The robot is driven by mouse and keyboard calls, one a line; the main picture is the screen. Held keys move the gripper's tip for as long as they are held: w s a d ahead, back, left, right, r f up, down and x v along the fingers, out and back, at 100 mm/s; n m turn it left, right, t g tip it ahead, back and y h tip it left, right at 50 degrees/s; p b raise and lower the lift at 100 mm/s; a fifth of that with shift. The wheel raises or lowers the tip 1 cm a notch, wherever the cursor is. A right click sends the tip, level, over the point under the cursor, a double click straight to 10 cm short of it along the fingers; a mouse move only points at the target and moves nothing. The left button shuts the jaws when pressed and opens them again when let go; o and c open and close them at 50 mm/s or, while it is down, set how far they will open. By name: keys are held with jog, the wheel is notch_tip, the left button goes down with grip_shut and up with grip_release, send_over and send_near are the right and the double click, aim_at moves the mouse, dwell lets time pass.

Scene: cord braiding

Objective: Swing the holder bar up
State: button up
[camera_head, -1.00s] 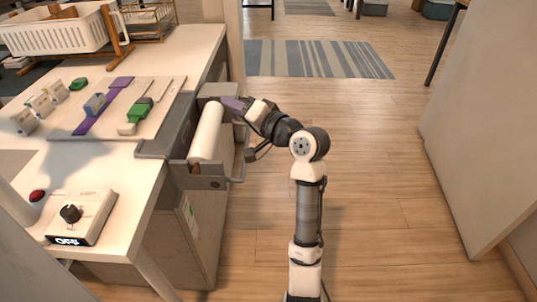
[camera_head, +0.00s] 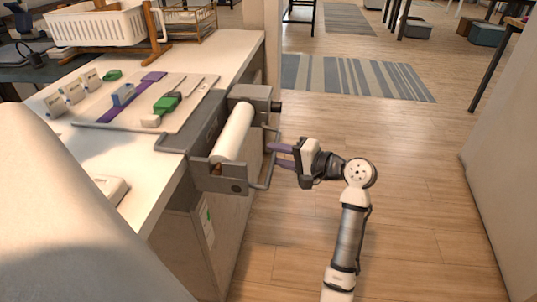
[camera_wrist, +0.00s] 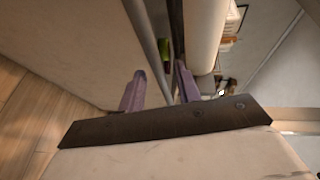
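The holder bar (camera_head: 269,172) is a thin grey metal loop on the outer side of the roller unit (camera_head: 215,176), which is fixed at the table's right edge. It stands out beside the white roll (camera_head: 233,132) and looks lowered. My gripper (camera_head: 273,154) is at the bar's outer side, with its purple fingers pointing left toward the roll. In the wrist view the fingers (camera_wrist: 160,72) are apart, and the bar (camera_wrist: 147,42) runs down into the gap between them. Whether either finger touches it cannot be told.
On the white table (camera_head: 240,52), a board (camera_head: 190,112) holds a purple strip and a green-handled tool. A white basket (camera_head: 100,24) stands at the back. The wooden floor (camera_head: 400,150) right of my arm is clear, up to a pale panel (camera_head: 500,190).

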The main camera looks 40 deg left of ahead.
jog(key=shift+x, duration=1.8)
grip_shut()
